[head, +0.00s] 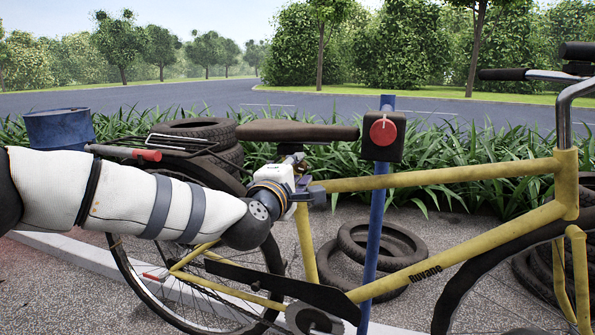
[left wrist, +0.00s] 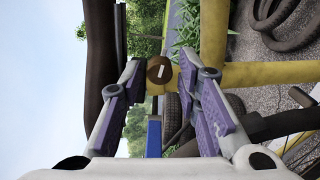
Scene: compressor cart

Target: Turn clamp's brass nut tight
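A round brown-brass nut (left wrist: 160,70) with a pale slot-like mark shows in the left wrist view, on the yellow bicycle frame (left wrist: 262,75) near the seat. My left gripper (left wrist: 163,80) has its two purple fingers spread, one on each side of the nut, with small gaps seen between tips and nut. In the head view my left gripper (head: 307,178) is at the seat-tube joint, just below the dark saddle (head: 297,131). There the gripper hides the clamp and nut. My right gripper is not in view.
A black box with a red knob (head: 383,132) stands on a blue post (head: 376,215) right of the gripper. Tires (head: 383,245) lie behind the bicycle. A blue drum (head: 58,128) stands at left. The yellow top tube (head: 440,176) runs right from the joint.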

